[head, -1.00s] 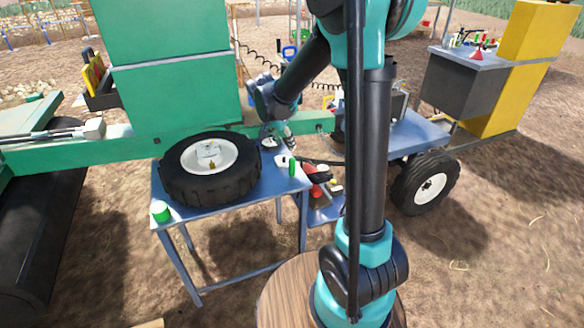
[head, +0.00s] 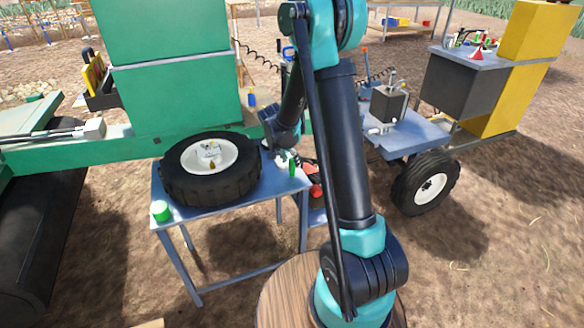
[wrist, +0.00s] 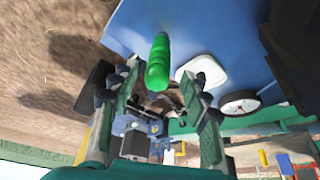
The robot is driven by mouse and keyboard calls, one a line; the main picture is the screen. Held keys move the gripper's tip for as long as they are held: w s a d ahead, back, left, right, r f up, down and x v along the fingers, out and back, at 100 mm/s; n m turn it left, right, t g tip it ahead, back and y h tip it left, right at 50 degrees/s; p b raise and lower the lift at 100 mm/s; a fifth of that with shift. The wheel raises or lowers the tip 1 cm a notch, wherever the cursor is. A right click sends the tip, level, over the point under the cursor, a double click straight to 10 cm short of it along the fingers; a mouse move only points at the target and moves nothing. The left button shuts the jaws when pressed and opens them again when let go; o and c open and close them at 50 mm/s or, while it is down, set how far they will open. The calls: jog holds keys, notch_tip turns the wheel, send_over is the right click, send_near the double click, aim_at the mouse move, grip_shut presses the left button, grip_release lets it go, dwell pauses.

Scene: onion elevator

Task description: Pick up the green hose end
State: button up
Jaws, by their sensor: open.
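The green hose end (wrist: 158,62) is a bright green rounded cylinder. In the wrist view it stands out between the fingertips of my gripper (wrist: 158,80), with a finger on either side and gaps visible. I cannot tell its exact depth relative to the fingertips. In the head view the green piece (head: 292,167) is at the right end of the blue table (head: 225,208). My gripper (head: 284,157) is right beside it there, small and partly merged with it. My gripper is open and holds nothing. Any hose attached to the green end is hidden.
A large black tyre (head: 210,168) lies on the table, left of my gripper. A green-and-white can (head: 160,211) stands at the table's front left corner. A green machine frame (head: 120,150) runs behind. A wheeled blue cart (head: 408,140) stands to the right.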

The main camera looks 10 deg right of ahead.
aim_at(294, 167)
jog(key=shift+x, duration=2.65)
jog(key=shift+s, duration=0.15)
grip_shut()
